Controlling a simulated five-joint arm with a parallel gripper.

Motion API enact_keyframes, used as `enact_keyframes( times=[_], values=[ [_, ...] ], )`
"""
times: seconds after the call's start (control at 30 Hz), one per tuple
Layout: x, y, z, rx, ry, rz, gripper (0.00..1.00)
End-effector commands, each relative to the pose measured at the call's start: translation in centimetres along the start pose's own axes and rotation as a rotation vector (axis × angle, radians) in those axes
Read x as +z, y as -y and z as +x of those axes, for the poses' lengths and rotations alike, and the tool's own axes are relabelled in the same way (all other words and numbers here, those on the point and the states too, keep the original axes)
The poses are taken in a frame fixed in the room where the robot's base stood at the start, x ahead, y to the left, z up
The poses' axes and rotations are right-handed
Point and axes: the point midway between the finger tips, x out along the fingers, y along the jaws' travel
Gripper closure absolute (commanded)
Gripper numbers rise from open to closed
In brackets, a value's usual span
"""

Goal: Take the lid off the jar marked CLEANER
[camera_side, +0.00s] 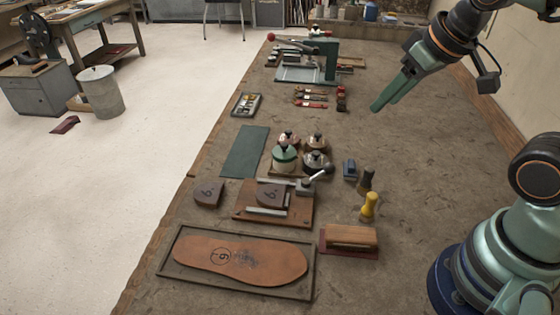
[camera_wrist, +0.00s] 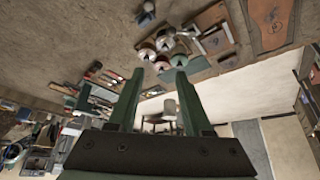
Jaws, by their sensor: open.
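Several small lidded jars stand in a tight cluster on the bench in the side view: a pale green-lidded jar (camera_side: 284,159), a dark-lidded jar (camera_side: 316,162), and two coppery-lidded jars behind, left (camera_side: 289,138) and right (camera_side: 316,142). All lids are on, with dark knobs on top. I cannot read any label, so I cannot tell which is marked CLEANER. My gripper (camera_side: 388,95) is open and empty, raised above the bench and well to the right of and behind the jars. In the wrist view its fingers (camera_wrist: 157,75) are apart, with the jars (camera_wrist: 165,42) beyond them.
A green mat (camera_side: 246,151) lies left of the jars. A wooden board with a lever clamp (camera_side: 290,215) is in front. The bench between gripper and jars is mostly clear.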

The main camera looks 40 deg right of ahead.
Motion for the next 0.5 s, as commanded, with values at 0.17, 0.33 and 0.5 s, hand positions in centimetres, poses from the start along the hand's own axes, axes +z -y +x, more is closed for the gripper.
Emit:
enact_keyframes(
  times=[0.17, 0.33, 0.5],
  values=[
    [0.00, 0.00, 0.00, 0.000, 0.000, 0.000, 0.00],
    [0.00, 0.00, 0.00, 0.000, 0.000, 0.000, 0.00],
    [-0.50, 0.11, -0.02, -0.002, 0.010, -0.032, 0.00]
  ],
)
